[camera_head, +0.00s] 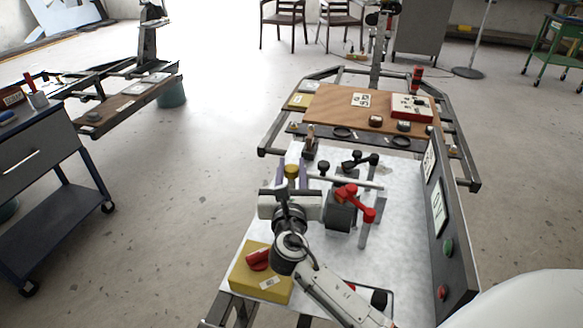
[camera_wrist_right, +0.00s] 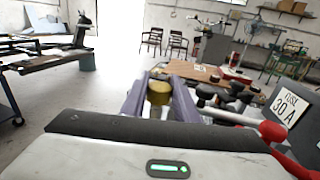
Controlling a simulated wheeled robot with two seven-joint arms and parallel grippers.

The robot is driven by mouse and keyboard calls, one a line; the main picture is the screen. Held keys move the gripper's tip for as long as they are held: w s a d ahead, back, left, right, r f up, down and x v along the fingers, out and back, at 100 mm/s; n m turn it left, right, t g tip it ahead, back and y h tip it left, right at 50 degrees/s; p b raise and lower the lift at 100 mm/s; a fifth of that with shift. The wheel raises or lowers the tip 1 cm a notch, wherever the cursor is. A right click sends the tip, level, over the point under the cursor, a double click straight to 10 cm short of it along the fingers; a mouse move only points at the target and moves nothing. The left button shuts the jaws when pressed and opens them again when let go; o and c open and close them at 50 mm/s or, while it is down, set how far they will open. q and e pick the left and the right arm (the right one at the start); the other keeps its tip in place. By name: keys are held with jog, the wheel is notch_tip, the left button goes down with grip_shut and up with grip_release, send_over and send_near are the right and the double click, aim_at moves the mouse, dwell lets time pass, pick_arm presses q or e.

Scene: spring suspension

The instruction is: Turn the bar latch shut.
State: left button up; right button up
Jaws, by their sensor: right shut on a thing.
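My right gripper (camera_head: 291,176) is low over the white worktop, its two purple-grey fingers pointing away from me. The fingers are closed around a brass-coloured knob (camera_head: 291,171). The knob also shows between the fingers in the right wrist view (camera_wrist_right: 159,92). What the knob is fixed to is hidden by my gripper, so I cannot tell how the bar latch stands. A pale bar (camera_head: 355,179) with a black knob (camera_head: 323,167) near its left end lies just right of the fingers. My left gripper is not in view.
A grey block with a red lever (camera_head: 354,192) stands close right of my gripper. An upright dark panel (camera_head: 448,225) with green and red buttons borders the right edge. The worktop's right middle is fairly clear.

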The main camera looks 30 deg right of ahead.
jog(key=o, duration=1.1)
jog(key=shift+c, duration=0.2)
jog(key=v, duration=1)
jog(key=shift+p, duration=0.3)
jog(key=shift+s+a, duration=0.1)
jog(key=shift+a, duration=0.05)
